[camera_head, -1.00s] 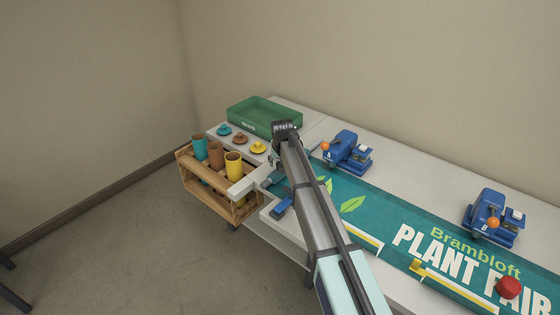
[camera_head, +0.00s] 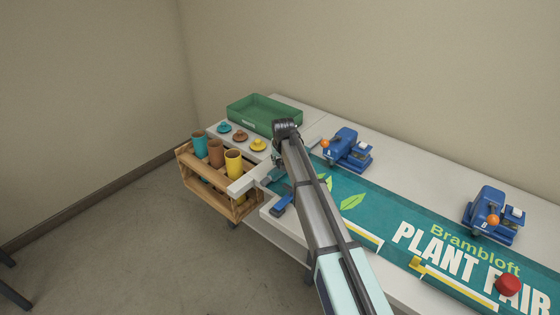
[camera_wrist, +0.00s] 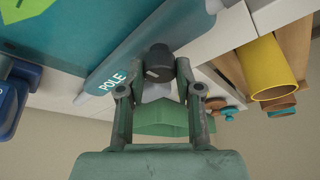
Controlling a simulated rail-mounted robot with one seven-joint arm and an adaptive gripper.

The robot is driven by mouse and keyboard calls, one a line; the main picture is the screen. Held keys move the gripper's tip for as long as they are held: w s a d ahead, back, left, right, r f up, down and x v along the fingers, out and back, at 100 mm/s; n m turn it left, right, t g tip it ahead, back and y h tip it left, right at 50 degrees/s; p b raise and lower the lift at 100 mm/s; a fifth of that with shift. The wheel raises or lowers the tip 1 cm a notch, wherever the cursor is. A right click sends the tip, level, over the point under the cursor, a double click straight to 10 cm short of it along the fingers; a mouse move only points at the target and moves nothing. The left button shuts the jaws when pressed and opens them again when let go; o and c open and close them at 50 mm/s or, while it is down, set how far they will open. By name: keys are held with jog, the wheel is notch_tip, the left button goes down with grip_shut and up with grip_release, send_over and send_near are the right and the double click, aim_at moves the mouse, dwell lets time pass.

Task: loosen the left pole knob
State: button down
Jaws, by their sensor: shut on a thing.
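The left pole knob (camera_wrist: 158,63) is a dark, rounded knob in the wrist view, at the end of the teal bar marked POLE (camera_wrist: 135,58). My gripper (camera_wrist: 155,80) has its two fingers on either side of the knob and is shut on it. In the head view my arm covers the knob and most of the gripper. The green banner (camera_head: 350,200) lies along the table to the right of my arm. A red knob (camera_head: 508,285) shows at the banner's right end.
A wooden crate (camera_head: 215,190) with coloured tubes hangs at the table's left end. A green tray (camera_head: 262,113) sits behind it.

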jog(key=n+b, duration=0.1)
jog(key=n, duration=0.1)
jog(key=n+y+b, duration=0.1)
jog(key=n, duration=0.1)
jog(key=shift+w+d+f+y+b, duration=0.1)
jog(key=shift+d+f+y+b, duration=0.05)
jog(key=shift+y+b, duration=0.2)
jog(key=n+b, duration=0.1)
jog(key=n, duration=0.1)
jog(key=n+g+y+b, duration=0.1)
jog(key=n, duration=0.1)
jog(key=shift+w+n+g, duration=0.1)
jog(key=shift+n+g, duration=0.2)
jog(key=shift+n, duration=0.1)
jog(key=n+g+b, duration=0.1)
jog(key=n, duration=0.1)
jog(key=n+g+b, duration=0.1)
jog(key=n, duration=0.2)
jog(key=shift+w+y+b, duration=0.15)
jog(key=shift+y+b, duration=0.2)
jog(key=shift+n+g+b, duration=0.6)
jog(key=shift+n+g, duration=0.1)
jog(key=shift+n, duration=1.1)
jog(key=c, duration=0.8)
grip_release()
jog(key=shift+d+r, duration=0.1)
jog(key=shift+r, duration=0.1)
